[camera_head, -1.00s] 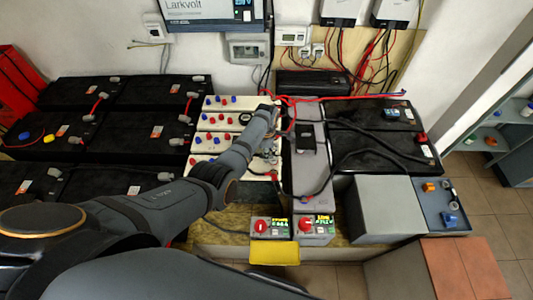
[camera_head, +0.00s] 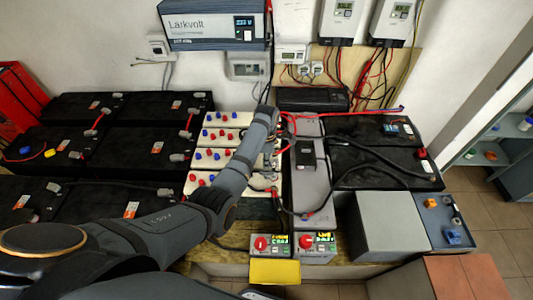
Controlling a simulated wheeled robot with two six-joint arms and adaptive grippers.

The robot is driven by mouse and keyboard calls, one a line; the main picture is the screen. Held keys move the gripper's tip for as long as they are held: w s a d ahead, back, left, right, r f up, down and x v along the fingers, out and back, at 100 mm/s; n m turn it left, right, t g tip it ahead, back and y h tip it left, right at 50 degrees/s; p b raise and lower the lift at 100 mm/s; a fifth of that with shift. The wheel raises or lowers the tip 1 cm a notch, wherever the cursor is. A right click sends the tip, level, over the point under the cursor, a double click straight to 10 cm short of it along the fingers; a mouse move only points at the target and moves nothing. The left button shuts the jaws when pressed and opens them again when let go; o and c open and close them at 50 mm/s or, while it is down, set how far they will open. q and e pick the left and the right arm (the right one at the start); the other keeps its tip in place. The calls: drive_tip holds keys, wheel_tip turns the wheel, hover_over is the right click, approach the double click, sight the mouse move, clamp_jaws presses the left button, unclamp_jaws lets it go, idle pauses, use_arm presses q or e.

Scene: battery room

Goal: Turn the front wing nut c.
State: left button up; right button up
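The cream batteries (camera_head: 205,158) with red and blue caps stand in rows in the middle of the bench. Front wing nut c cannot be made out; the fittings along the batteries' right side are too small and partly covered by my arm. My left arm comes in from the left, bends near the front of these batteries and reaches up over their right part. My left gripper (camera_head: 270,162) is by their right edge, close to cables, mostly hidden by the forearm. I cannot tell whether its fingers are open or touch anything. My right gripper is not in view.
Black batteries (camera_head: 157,148) fill the left and more stand at right. A grey case (camera_head: 315,180) with black cables adjoins the cream batteries. Two red-knobbed boxes (camera_head: 270,243) and a yellow block (camera_head: 275,272) are in front. A grey box (camera_head: 390,222) stands right.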

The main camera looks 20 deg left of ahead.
use_arm(q)
wheel_tip(320, 180, up, 5)
drive_tip(key=shift+r, duration=0.2)
idle(0.4)
